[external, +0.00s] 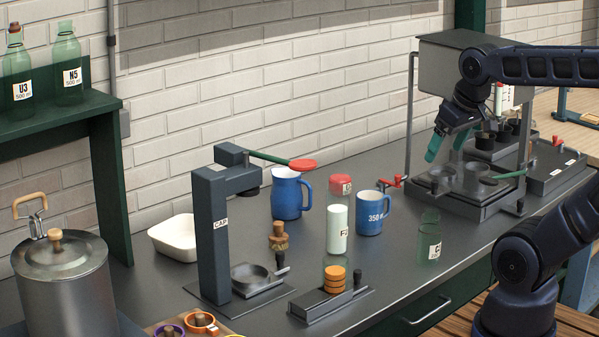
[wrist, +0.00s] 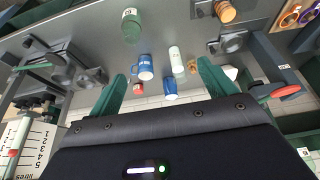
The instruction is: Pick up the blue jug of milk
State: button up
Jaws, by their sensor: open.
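A blue jug (external: 287,196) with a handle stands on the grey bench at the back, behind the dark capping press. It also shows in the wrist view as a blue shape (wrist: 170,98), partly cut off by my gripper's body. A smaller blue mug (external: 369,214) marked 350 stands to its right; in the wrist view the mug (wrist: 146,70) shows its label. My gripper (external: 448,145) has green fingers and is open and empty. It is above the bench at the right, in front of the grey machine, well apart from the jug. Both fingers spread in the wrist view (wrist: 162,74).
A white cylinder (external: 337,229) and a red-lidded jar (external: 340,186) stand between jug and mug. The capping press (external: 212,235) with its red-tipped lever (external: 302,165) stands front left of the jug. A green glass jar (external: 429,247) stands near the front edge. A white tub (external: 174,238) sits left.

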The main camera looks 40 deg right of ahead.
jog(key=shift+w, duration=0.1)
jog(key=n+h, duration=1)
jog(key=n, duration=0.8)
send_over(286, 196)
jog(key=s+d, duration=0.2)
jog(key=s, duration=0.9)
notch_tip(286, 196, down, 14)
jog(key=f, duration=0.1)
jog(key=w+a+f+n, duration=0.1)
jog(key=w+f+n, duration=0.1)
jog(key=w+f, duration=0.1)
jog(key=w+a+f+n+t+h, duration=0.1)
jog(key=w+a+f+n, duration=0.1)
jog(key=w+f, duration=0.1)
jog(key=w+a+f+n+t, duration=0.1)
jog(key=w+a+f, duration=0.1)
jog(key=w+f, duration=0.1)
jog(key=shift+w+a+f+n, duration=0.1)
jog(key=shift+w+f+n, duration=0.1)
jog(key=shift+f+n, duration=0.3)
jog(key=shift+w+a+f+t, duration=0.1)
jog(key=shift+w+f+t, duration=0.25)
jog(key=shift+f, duration=0.25)
jog(key=shift+x, duration=3.75)
jog(key=shift+s+r+h, duration=0.1)
jog(key=shift+h, duration=0.2)
jog(key=shift+c, duration=0.2)
